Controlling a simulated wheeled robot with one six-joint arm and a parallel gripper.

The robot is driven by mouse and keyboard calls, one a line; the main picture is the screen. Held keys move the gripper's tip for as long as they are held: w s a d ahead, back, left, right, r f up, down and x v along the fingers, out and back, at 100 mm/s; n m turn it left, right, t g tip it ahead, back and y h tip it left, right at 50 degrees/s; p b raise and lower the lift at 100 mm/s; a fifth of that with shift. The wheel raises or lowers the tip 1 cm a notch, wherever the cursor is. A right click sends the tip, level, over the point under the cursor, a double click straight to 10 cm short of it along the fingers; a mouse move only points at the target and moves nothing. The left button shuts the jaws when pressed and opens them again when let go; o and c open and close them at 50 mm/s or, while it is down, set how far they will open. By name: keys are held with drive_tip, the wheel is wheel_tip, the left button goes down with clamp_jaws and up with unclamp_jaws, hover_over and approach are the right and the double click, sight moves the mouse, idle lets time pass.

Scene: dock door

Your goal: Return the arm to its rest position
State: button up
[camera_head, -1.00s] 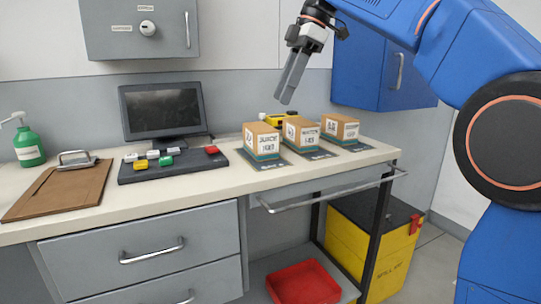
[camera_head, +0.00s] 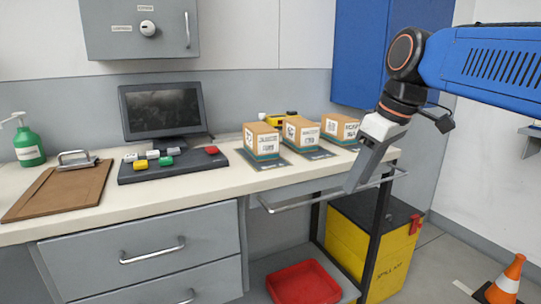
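My gripper (camera_head: 352,186) hangs at the right end of the counter, in front of its front edge, pointing down and slightly left. Its grey fingers look close together, seen from the side, and I cannot tell whether they are open or shut. No object shows between them. My blue arm (camera_head: 495,65) comes in from the right edge at upper height.
Three labelled boxes, left (camera_head: 261,140), middle (camera_head: 301,133) and right (camera_head: 341,128), stand on the counter (camera_head: 215,190) near my gripper. A rail (camera_head: 285,207) runs below its edge. A yellow spill kit bin (camera_head: 345,240) and an orange cone (camera_head: 507,280) stand on the floor.

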drive_tip(key=s+d+f+m+t+h, duration=0.1)
drive_tip(key=s+d+f+m, duration=0.3)
drive_tip(key=s+f, duration=0.3)
drive_tip(key=s+d+f+m+t+h, duration=0.1)
drive_tip(key=s+d+f+m, duration=0.3)
drive_tip(key=f, duration=1.2)
drive_tip(key=s+d, duration=0.1)
drive_tip(key=s, duration=0.3)
drive_tip(key=shift+s+d+f+m+h, duration=0.25)
drive_tip(key=shift+d+f+m+h, duration=0.05)
drive_tip(key=shift+d, duration=0.1)
drive_tip(key=shift+c, duration=0.7)
